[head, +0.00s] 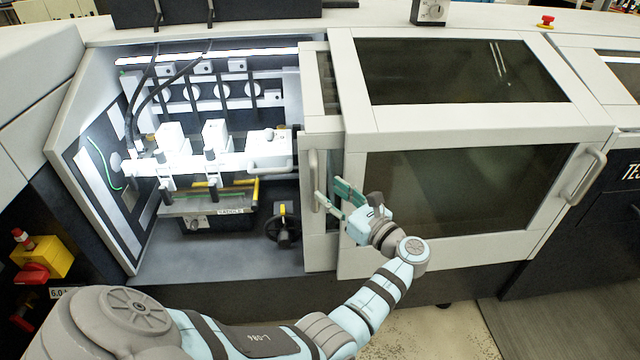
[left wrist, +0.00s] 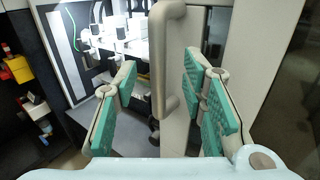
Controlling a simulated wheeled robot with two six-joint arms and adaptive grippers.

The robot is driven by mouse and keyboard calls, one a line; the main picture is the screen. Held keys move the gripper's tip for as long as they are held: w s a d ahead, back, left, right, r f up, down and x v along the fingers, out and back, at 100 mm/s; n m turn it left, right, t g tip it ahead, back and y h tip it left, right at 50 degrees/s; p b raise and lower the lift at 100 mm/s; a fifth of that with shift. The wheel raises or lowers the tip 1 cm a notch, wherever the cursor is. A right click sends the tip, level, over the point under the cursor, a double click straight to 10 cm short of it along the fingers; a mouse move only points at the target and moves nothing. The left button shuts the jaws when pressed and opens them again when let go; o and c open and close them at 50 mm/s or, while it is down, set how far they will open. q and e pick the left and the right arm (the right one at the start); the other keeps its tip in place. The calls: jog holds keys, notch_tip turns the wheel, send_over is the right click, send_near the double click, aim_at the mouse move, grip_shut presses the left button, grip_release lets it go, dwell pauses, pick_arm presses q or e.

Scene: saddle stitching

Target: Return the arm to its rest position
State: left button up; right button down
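My left gripper (head: 331,197) is in front of the left door handle of the machine, with its arm reaching in from the lower left. In the left wrist view the gripper (left wrist: 160,90) is open, its green-padded fingers spread apart. The grey vertical door handle (left wrist: 163,65) shows between the fingers, with a gap on both sides. The same handle (head: 314,180) is partly beside the fingers in the head view. How deep the handle lies between the fingers is hard to tell. My right gripper is not in view.
The machine's left bay (head: 230,255) is open and lit, with white stitching units inside. A large windowed door (head: 470,190) with its own handle (head: 586,177) stands closed to the right. A yellow box with a red switch (head: 40,258) is at the far left.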

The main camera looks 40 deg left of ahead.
pick_arm(q)
jog(key=shift+s+d, duration=0.1)
jog(key=shift+d, duration=0.4)
